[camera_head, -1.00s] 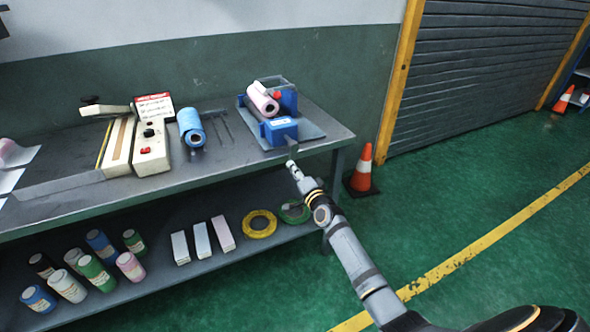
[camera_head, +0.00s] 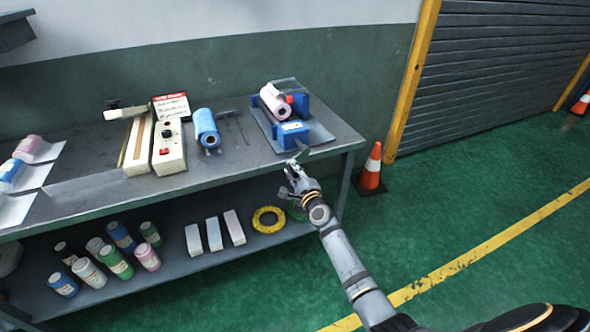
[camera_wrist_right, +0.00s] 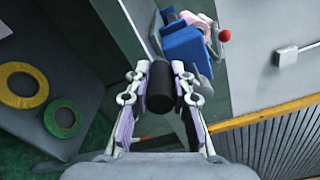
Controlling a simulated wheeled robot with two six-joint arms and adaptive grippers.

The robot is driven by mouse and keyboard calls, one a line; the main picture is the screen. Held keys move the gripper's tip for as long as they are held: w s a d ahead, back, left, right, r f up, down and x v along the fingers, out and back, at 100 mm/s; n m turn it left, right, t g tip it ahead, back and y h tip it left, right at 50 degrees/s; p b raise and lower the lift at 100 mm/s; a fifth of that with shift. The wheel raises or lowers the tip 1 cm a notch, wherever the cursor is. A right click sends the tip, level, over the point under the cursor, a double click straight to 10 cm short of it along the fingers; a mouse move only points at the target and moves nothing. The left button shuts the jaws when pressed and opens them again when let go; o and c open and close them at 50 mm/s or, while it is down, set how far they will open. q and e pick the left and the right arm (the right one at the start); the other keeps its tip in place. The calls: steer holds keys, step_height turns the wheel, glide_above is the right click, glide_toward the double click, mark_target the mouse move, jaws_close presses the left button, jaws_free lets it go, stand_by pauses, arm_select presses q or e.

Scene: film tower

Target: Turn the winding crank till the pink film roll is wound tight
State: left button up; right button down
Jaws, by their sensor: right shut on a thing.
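The pink film roll (camera_head: 275,101) sits on the blue winder (camera_head: 292,134) at the right end of the bench. My right gripper (camera_head: 296,168) is at the winder's front side, just off the bench edge. In the right wrist view its fingers (camera_wrist_right: 160,76) are shut on the dark cylindrical crank handle (camera_wrist_right: 160,92), one finger on each side. The blue winder body (camera_wrist_right: 186,48) lies beyond it, with a bit of pink roll (camera_wrist_right: 188,17) behind. How tightly the film is wound is too small to tell. My left gripper is not in view.
A blue roll (camera_head: 206,130) and a beige device (camera_head: 168,148) stand further left on the bench (camera_head: 240,165). Bottles, boxes and a yellow ring (camera_head: 268,211) lie on the lower shelf. An orange cone (camera_head: 372,168) stands right of the bench.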

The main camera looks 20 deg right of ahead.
steer(key=shift+a+r+m, duration=0.1)
steer(key=shift+r+m, duration=0.15)
steer(key=shift+m, duration=0.15)
steer(key=c, duration=1.2)
jaws_free()
steer(key=shift+o, duration=0.2)
steer(key=s, duration=1.2)
steer(key=shift+d, duration=0.2)
